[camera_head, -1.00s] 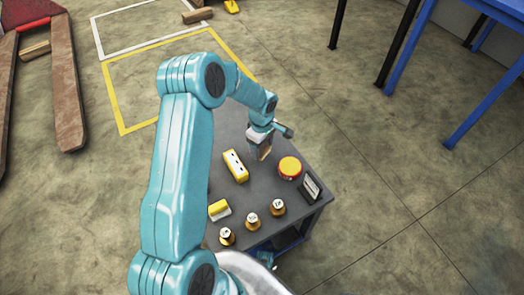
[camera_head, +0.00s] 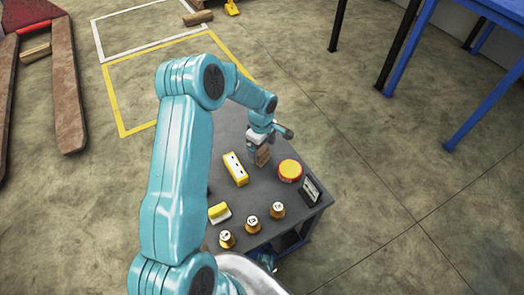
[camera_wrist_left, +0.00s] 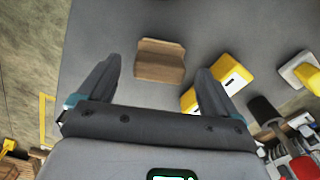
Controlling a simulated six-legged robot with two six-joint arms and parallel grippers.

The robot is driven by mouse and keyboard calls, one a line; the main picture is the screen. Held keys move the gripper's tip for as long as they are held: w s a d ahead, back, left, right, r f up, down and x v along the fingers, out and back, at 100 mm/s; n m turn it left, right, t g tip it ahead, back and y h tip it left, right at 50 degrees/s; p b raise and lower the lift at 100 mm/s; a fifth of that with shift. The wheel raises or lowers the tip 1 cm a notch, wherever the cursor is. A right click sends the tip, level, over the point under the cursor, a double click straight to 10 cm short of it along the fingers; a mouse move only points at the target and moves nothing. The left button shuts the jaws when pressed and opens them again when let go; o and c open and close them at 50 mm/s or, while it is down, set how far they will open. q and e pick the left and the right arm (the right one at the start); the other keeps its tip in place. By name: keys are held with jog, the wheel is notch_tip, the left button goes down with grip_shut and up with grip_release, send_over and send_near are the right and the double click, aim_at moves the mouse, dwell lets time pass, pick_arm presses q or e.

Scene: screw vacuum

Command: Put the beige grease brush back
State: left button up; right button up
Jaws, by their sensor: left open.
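A beige-brown piece (camera_head: 263,156) stands on the dark grey table top (camera_head: 228,135), and it also shows in the left wrist view (camera_wrist_left: 160,62). It is the only beige thing on the table, but I cannot make out bristles or a handle. My left gripper (camera_head: 257,150) is above it and open. In the left wrist view the piece appears between the two spread fingers, with a gap on each side. My right gripper is not in view.
Labelled brass pieces (camera_head: 252,224) line the front. The table's far left part looks clear.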

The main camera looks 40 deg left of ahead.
aim_at(262, 150)
pick_arm(q)
notch_tip(262, 150, up, 9)
jog(key=p, duration=0.1)
jog(key=shift+f, duration=0.15)
dwell(0.5)
